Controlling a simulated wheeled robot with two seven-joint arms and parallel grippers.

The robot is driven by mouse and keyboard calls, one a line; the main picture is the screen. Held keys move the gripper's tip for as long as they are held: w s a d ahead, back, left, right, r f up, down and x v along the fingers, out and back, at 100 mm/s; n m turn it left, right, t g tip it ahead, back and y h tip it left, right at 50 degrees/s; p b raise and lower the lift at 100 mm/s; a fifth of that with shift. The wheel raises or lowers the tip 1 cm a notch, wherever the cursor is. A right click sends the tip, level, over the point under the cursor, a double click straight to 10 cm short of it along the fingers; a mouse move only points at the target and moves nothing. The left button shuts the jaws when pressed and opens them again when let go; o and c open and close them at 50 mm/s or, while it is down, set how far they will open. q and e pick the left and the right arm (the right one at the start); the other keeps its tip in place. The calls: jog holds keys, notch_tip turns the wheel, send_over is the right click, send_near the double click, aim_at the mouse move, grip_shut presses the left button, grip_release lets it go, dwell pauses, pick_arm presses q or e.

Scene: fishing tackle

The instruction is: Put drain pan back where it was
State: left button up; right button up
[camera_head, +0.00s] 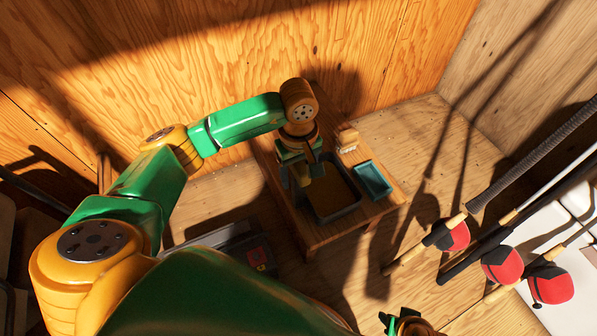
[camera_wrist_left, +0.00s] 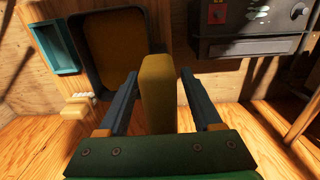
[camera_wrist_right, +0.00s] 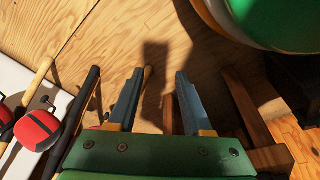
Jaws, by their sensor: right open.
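A dark rectangular tray with a brown inside (camera_head: 351,212) sits on the small wooden table; it also shows in the left wrist view (camera_wrist_left: 141,45). My left gripper (camera_head: 303,178) is over its left side. In the left wrist view, an upright mustard-yellow piece (camera_wrist_left: 158,95) stands between the left fingers (camera_wrist_left: 160,75); a gap shows at its right, and I cannot tell whether the fingers grip it. I cannot tell whether this piece or the dark tray is the drain pan. My right gripper (camera_wrist_right: 157,78) is open and empty, above the wooden floor.
Rods with red-and-black parts (camera_head: 500,265) lie at the right.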

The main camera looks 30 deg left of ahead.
pick_arm(q)
notch_tip(320, 180, up, 12)
jog(key=p, duration=0.3)
jog(key=shift+r+p, duration=0.15)
jog(key=shift+p, duration=0.2)
pick_arm(e)
jog(key=s+d+f, duration=0.1)
jog(key=s+f, duration=0.3)
jog(key=f, duration=0.1)
jog(key=shift+s+d+f, duration=0.15)
jog(key=shift+s+f, duration=0.05)
jog(key=shift+s, duration=0.05)
